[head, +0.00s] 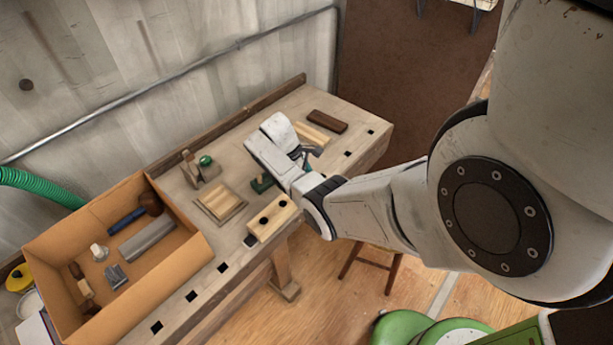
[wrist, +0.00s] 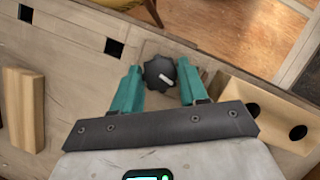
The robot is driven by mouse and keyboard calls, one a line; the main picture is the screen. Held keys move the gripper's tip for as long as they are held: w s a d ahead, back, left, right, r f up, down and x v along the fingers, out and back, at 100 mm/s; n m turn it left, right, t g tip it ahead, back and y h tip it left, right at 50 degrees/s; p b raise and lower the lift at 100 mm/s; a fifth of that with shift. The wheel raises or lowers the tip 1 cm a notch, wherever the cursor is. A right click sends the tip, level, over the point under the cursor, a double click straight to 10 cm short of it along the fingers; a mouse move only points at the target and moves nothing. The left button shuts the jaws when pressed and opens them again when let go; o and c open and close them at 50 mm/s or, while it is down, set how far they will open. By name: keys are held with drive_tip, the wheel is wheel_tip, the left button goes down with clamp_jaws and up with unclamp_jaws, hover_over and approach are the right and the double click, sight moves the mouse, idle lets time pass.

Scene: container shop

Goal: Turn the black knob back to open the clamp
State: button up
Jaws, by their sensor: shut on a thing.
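The black knob (wrist: 158,75) is lobed, with a white pointer mark aimed right in the wrist view. It sits between the two teal fingers of my gripper (wrist: 159,70), which is shut on it from both sides. A pale plate (wrist: 168,48) shows around the knob; the rest of the clamp is hidden by my gripper, so I cannot tell how far open it is. In the head view my own arm and hand cover the knob.
A wooden block with two dark holes (wrist: 272,112) stands close beside the right finger. A plain wood piece (wrist: 22,108) lies further left. On the workbench (head: 350,110) in the head view are a green-knobbed tool (head: 203,165), stacked boards (head: 220,203) and a cardboard box (head: 187,262) of tools.

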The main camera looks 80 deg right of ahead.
drive_tip(key=shift+w+r+n+h, duration=0.1)
drive_tip(key=shift+n+h, duration=0.2)
drive_tip(key=shift+n, duration=0.4)
drive_tip(key=o, duration=1.1)
drive_tip(key=shift+c, duration=0.2)
drive_tip(key=b+v, duration=0.1)
drive_tip(key=v, duration=0.9)
drive_tip(key=shift+r, duration=0.35)
drive_tip(key=shift+a, duration=0.1)
